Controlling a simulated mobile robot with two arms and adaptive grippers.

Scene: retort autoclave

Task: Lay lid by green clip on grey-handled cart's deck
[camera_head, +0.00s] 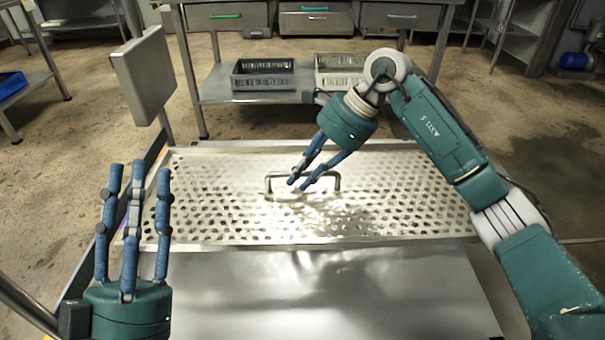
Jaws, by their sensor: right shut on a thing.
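The lid (215,195) is a wide perforated metal plate with a bar handle (275,178) at its middle. My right gripper (297,184) reaches down from the upper right and is shut on that handle. The lid lies roughly level over a smooth metal deck (330,300), whose bare front part shows nearer to me; I cannot tell whether the lid touches it. My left gripper (137,172) is at the left front, fingers upright, apart and empty, beside the lid's left edge. I cannot make out a green clip or a grey cart handle.
A grey upright panel (147,75) stands on a post behind the lid's left corner. Behind is a steel table with drawers; its lower shelf holds a dark crate (262,84) and a light crate (340,80). Open floor shows at both sides.

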